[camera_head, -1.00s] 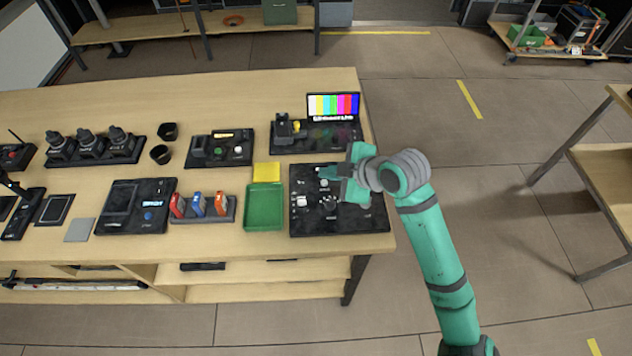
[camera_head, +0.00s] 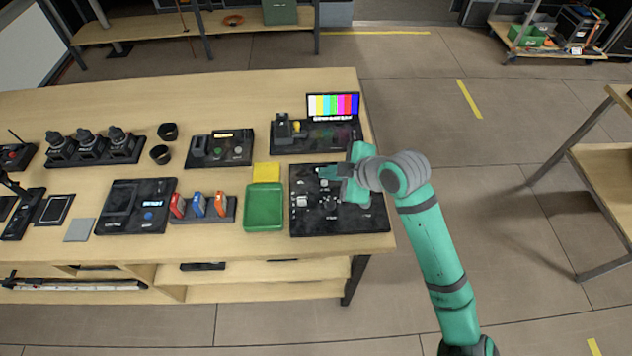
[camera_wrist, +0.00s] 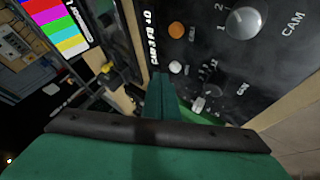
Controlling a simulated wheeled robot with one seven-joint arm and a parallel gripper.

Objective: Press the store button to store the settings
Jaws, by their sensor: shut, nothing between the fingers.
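The black control panel (camera_head: 350,222) lies at the right end of the bench. My gripper (camera_head: 322,172) is shut and empty over the panel's far part. In the wrist view its fingertips (camera_wrist: 163,78) appear beside the pale orange button; contact cannot be told.
A colour-bar monitor (camera_head: 333,105) stands behind the panel. A green tray (camera_head: 264,208) and yellow note (camera_head: 266,172) lie to its left. Another black panel with a blue button (camera_head: 148,216) is farther left. Open floor lies right of the bench.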

